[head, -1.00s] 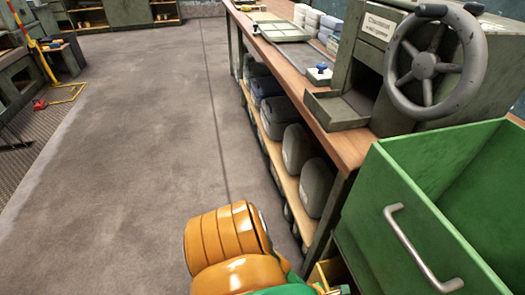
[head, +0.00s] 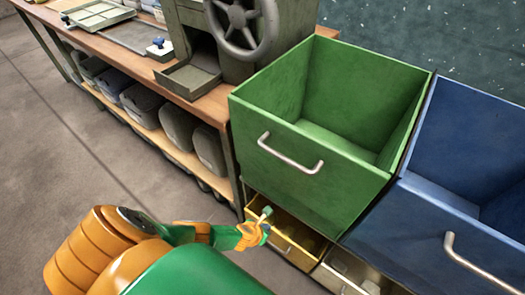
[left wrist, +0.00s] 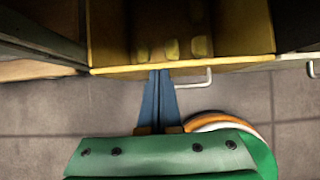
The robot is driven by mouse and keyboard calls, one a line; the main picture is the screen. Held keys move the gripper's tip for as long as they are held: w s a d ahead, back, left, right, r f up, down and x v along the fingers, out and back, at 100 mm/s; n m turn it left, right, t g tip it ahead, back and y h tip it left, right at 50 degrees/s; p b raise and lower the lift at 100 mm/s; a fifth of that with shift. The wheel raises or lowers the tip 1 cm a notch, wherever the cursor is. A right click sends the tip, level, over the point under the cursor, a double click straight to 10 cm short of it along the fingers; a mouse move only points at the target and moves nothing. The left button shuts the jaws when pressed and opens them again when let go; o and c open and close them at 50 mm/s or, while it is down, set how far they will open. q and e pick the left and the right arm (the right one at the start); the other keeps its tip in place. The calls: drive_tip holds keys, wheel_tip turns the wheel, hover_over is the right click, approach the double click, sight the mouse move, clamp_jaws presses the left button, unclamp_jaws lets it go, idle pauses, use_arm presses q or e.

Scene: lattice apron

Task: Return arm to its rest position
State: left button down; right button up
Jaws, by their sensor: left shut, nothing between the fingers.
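My left arm, orange and green, comes in at the bottom left of the head view. Its gripper (head: 265,213) is close to the front of a small yellow drawer (head: 290,250) below the green bin. In the left wrist view the blue fingers (left wrist: 158,74) are together and empty, their tips at the front edge of the yellow drawer (left wrist: 120,69). I cannot tell whether they touch it. My right gripper is out of view.
A large green bin (head: 330,168) and a blue bin (head: 450,230) stand above the small drawers. A grey metal drawer (head: 345,275) is beside the yellow one. A wooden workbench (head: 215,103) with a handwheel machine (head: 240,25) is behind. Floor to the left is clear.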

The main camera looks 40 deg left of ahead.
use_arm(q)
drive_tip(key=s+r+n+g+p, duration=0.2)
drive_tip(key=s+n+g+p, duration=0.3)
drive_tip(key=s+n, duration=2.1)
drive_tip(key=n+p, duration=0.2)
drive_tip(key=n, duration=0.5)
drive_tip(key=shift+d+r+n, duration=0.3)
drive_tip(key=shift+n, duration=0.1)
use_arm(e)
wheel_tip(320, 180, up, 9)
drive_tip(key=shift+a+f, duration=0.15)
